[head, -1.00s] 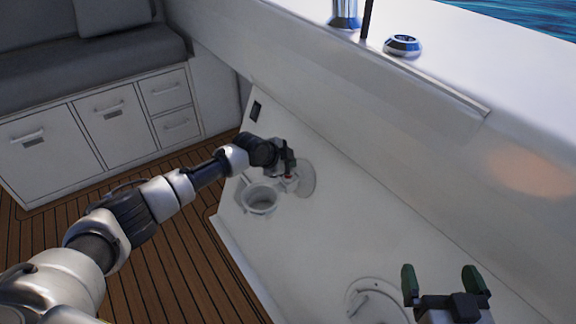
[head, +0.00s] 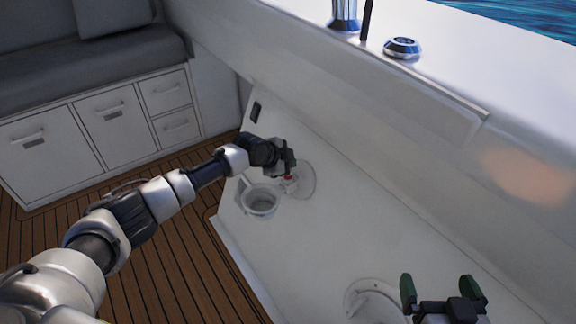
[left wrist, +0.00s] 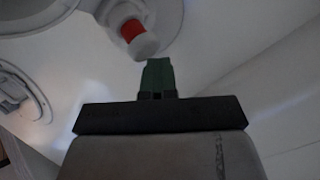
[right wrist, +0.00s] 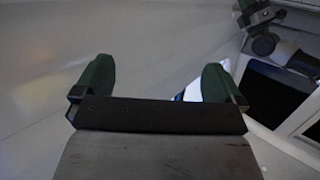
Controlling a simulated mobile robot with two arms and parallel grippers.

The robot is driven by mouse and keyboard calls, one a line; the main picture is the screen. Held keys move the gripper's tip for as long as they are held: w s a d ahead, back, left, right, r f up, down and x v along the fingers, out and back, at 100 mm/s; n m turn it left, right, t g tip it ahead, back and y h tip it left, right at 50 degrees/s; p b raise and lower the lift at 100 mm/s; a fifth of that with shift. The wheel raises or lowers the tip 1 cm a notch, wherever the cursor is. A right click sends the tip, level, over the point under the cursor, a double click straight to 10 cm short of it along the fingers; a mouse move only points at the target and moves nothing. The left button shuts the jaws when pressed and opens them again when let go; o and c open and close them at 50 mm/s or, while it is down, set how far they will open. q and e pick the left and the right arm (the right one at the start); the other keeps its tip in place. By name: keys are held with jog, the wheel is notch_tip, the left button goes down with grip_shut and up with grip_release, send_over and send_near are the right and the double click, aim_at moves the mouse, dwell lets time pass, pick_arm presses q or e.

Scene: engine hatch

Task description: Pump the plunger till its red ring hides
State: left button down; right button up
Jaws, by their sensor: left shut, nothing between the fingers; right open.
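The plunger (left wrist: 145,46) has a white rounded end and a red ring (left wrist: 131,30) that is plainly visible in the left wrist view. In the head view it is a small white and red piece (head: 289,179) by a round plate on the sloping white panel, partly hidden by my left gripper. My left gripper (head: 290,163) is shut and empty, its green fingertips (left wrist: 157,64) close to the plunger's white end; I cannot tell whether they touch. My right gripper (head: 438,287) is open and empty, far from the plunger; its spread fingers also show in the right wrist view (right wrist: 158,80).
A round recessed cup (head: 260,203) sits in the panel beside the plunger. A round hatch fitting (head: 374,300) lies nearer my right gripper. The panel (head: 330,240) between them is clear. A white ledge (head: 400,100) runs above it.

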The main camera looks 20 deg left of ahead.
pick_arm(q)
jog(key=shift+r+p, duration=0.4)
jog(key=shift+r, duration=0.1)
jog(key=shift+r+p, duration=0.35)
jog(key=shift+r, duration=0.15)
pick_arm(e)
jog(key=shift+s+d+f+g+h, duration=0.25)
jog(key=shift+s+f+g, duration=0.2)
jog(key=shift+f+g, duration=0.25)
jog(key=shift+s+d+f+g+h, duration=0.2)
jog(key=shift+s+d+f+g, duration=0.1)
jog(key=shift+s+f+g, duration=0.3)
jog(key=shift+s+d+f+g+h, duration=0.25)
jog(key=shift+s+f+g, duration=0.1)
jog(key=shift+f+g, duration=0.45)
